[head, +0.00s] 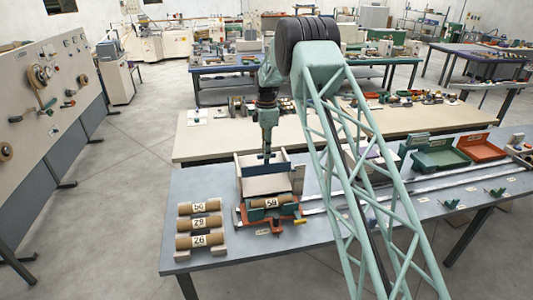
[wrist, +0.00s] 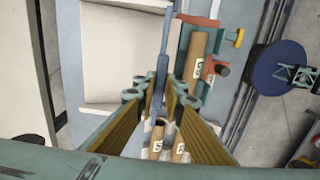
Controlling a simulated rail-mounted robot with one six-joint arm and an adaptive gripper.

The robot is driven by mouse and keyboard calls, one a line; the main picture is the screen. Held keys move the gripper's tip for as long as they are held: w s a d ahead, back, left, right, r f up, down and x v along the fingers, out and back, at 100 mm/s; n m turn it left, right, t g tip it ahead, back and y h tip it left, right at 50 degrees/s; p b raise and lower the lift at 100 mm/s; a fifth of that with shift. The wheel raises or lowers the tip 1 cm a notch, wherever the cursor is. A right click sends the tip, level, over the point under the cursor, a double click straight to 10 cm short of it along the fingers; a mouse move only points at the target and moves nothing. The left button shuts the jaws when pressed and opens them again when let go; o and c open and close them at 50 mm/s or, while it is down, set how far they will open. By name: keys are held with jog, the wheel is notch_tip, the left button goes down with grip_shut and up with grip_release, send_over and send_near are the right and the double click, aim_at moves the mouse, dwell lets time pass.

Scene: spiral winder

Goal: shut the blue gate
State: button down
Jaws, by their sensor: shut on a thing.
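The blue gate (head: 279,166) is a narrow upright panel across the winder (head: 240,205) on the near table. In the wrist view the gate (wrist: 165,38) appears edge-on as a thin blue strip running down between my fingers. My gripper (head: 267,155) points straight down at the middle of the gate. In the wrist view my gripper (wrist: 160,88) is shut on the gate's edge, with a finger on each side. A brown tube (head: 271,202) marked with a number lies in the winder just in front of the gate.
Several numbered brown tubes (head: 199,222) lie on supports at the left of the near table (head: 225,247). A green bin (head: 435,155) and an orange bin (head: 481,148) stand at the right. A pale bench (head: 200,148) is behind.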

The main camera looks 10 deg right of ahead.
aim_at(267, 164)
jog(key=shift+f, duration=0.1)
notch_tip(267, 164, down, 7)
jog(key=b, duration=0.3)
jog(key=shift+s+f, duration=0.1)
jog(key=c, duration=2.8)
grip_release()
jog(key=shift+f, duration=0.15)
jog(key=shift+o, duration=0.6)
